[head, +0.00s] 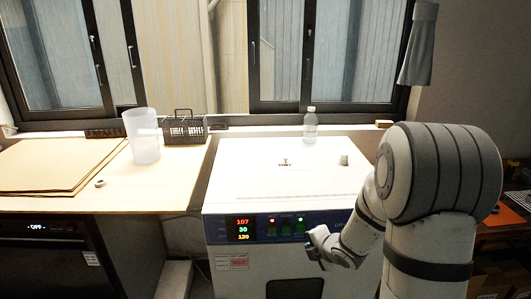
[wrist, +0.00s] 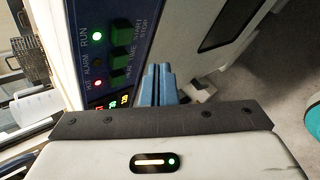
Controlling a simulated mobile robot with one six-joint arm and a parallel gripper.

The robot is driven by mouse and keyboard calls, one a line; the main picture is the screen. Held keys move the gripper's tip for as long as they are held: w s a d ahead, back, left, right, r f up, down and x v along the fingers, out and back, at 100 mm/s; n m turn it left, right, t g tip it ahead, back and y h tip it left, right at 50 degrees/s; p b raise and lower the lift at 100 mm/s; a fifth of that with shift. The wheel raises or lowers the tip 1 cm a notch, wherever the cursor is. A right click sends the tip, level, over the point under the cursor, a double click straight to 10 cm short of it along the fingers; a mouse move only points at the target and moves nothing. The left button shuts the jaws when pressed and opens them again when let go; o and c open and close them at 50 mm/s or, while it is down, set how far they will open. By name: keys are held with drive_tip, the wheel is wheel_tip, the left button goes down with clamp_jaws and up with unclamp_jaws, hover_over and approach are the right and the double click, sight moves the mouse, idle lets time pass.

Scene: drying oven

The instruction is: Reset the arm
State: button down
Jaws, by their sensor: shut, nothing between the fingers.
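My arm reaches in from the right in the head view, with my gripper (head: 318,236) in front of the oven's front face, near the control panel. In the wrist view my gripper (wrist: 158,72) shows as two blue-grey fingers side by side, shut with nothing between them. The drying oven (head: 225,180) is a white box with a blue control panel (head: 260,228). Its display reads 107, 30 and 120. In the wrist view the panel (wrist: 98,62) shows green buttons, a lit green RUN light and a lit red light. Contact between the fingers and the panel cannot be told.
A clear bottle (head: 310,126) and a small grey knob (head: 343,159) stand on the oven top. A white jug (head: 142,137), a black basket (head: 184,130) and brown boards (head: 50,165) are on the left counter. Floor shows at right in the wrist view.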

drive_tip(key=s+d+r+m+g+h+p, duration=0.15)
drive_tip(key=s+d+r+m+h, duration=0.3)
drive_tip(key=s+r+m, duration=0.65)
drive_tip(key=s+a+r+m+g, duration=0.2)
drive_tip(key=s+a+m, duration=0.1)
drive_tip(key=s+m, duration=0.3)
drive_tip(key=s+a+r+m+g+y, duration=0.1)
drive_tip(key=s+a+r+m+g, duration=0.1)
drive_tip(key=s+m, duration=0.4)
drive_tip(key=s+a+g, duration=0.1)
drive_tip(key=s, duration=0.2)
drive_tip(key=shift+m, duration=0.4)
